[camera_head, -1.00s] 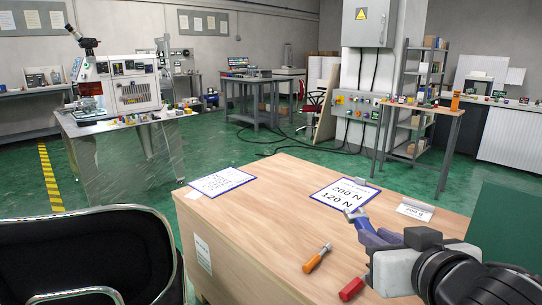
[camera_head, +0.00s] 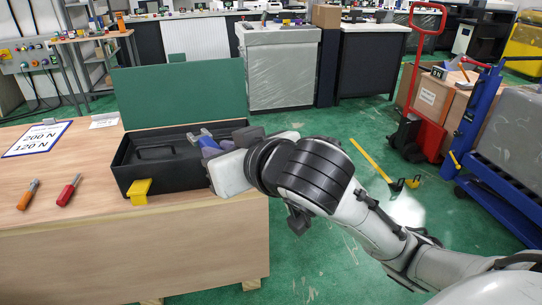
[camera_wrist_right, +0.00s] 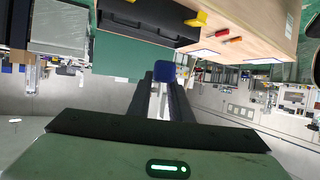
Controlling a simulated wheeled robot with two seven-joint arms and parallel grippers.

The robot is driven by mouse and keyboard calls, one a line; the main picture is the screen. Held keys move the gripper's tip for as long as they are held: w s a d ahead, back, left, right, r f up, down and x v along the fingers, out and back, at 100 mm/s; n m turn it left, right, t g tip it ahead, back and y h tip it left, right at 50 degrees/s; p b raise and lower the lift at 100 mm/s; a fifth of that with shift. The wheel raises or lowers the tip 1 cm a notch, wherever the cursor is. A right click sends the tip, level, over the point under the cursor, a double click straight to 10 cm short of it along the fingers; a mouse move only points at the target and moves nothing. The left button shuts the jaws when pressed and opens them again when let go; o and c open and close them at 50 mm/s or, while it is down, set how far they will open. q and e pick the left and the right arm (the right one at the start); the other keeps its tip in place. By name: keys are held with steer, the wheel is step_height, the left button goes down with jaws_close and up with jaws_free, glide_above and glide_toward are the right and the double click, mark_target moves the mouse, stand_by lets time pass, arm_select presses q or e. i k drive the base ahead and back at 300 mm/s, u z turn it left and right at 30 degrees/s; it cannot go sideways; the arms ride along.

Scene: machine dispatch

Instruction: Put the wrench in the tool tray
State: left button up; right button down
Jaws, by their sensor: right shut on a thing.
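The wrench (camera_head: 204,137), grey-blue at its visible end, is in my right gripper (camera_head: 218,149). Its blue end also shows between the two dark fingers in the right wrist view (camera_wrist_right: 163,69), with a pale shaft behind it. The black tool tray (camera_head: 128,172) is an open box with a yellow latch and a raised green lid, on the wooden desk. In the head view the wrench overlaps the right part of the tray and looks held above it; the exact height is unclear. The arm and gripper hide the tray's right end. My left gripper is not in view.
An orange-handled screwdriver (camera_head: 28,194) and a red-handled tool (camera_head: 69,190) lie on the desk (camera_head: 100,222) left of the tray. A blue-framed sheet (camera_head: 37,139) lies farther back. The green lid (camera_head: 180,93) stands behind the tray. Green floor lies right of the desk.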

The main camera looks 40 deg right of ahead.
mark_target(187, 151)
steer(key=u, duration=1.05)
steer(key=i, duration=0.85)
steer(key=z, duration=0.65)
steer(key=i, duration=0.65)
steer(key=z, duration=0.7)
